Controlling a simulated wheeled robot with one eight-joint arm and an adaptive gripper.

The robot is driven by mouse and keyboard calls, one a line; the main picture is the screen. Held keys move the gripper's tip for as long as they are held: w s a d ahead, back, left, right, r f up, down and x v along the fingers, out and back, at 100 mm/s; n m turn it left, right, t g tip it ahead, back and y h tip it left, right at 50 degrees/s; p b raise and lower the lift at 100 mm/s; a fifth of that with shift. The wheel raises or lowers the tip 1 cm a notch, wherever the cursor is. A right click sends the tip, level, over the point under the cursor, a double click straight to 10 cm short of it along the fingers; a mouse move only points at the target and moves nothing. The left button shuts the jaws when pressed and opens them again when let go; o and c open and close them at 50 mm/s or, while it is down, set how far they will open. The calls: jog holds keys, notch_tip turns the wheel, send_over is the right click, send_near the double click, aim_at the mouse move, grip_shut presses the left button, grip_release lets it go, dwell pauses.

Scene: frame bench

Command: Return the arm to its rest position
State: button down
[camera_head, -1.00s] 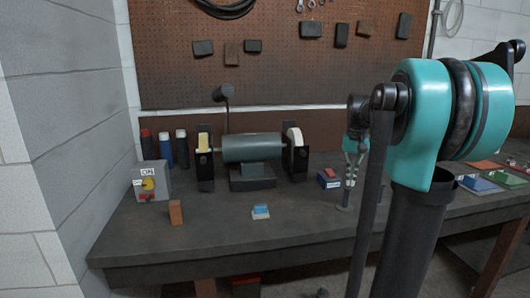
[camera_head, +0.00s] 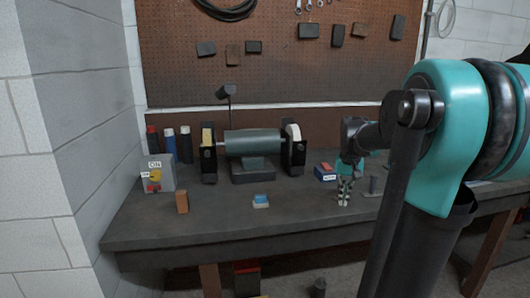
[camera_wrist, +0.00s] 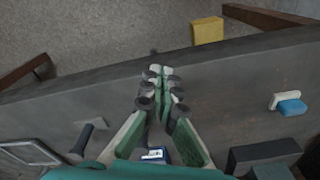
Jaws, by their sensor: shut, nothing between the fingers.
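My arm (camera_head: 405,190) reaches over the right part of the bench in the head view, its teal and black links large at the right. My gripper (camera_head: 344,201) points down over the bench top, near the front edge. In the wrist view my gripper (camera_wrist: 160,75) shows its green and grey fingers close together, with nothing held between them. The arm link hides part of the bench to the right.
The bench (camera_head: 225,220) holds a grinder (camera_head: 252,144), a switch box (camera_head: 158,174), an orange-brown block (camera_head: 182,202), a blue-and-white block (camera_head: 261,201) and a small labelled box (camera_head: 325,172). A yellow box (camera_wrist: 208,30) is on the floor.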

jog(key=s+a+f+n+t, duration=0.1)
jog(key=s+a+f, duration=0.2)
jog(key=s+f, duration=0.6)
jog(key=s+a+f+n+t, duration=0.2)
jog(key=s+a+f, duration=0.2)
jog(key=s+f, duration=0.4)
jog(key=shift+s+a+f, duration=0.15)
jog(key=shift+s+f, duration=0.2)
jog(key=shift+s, duration=0.1)
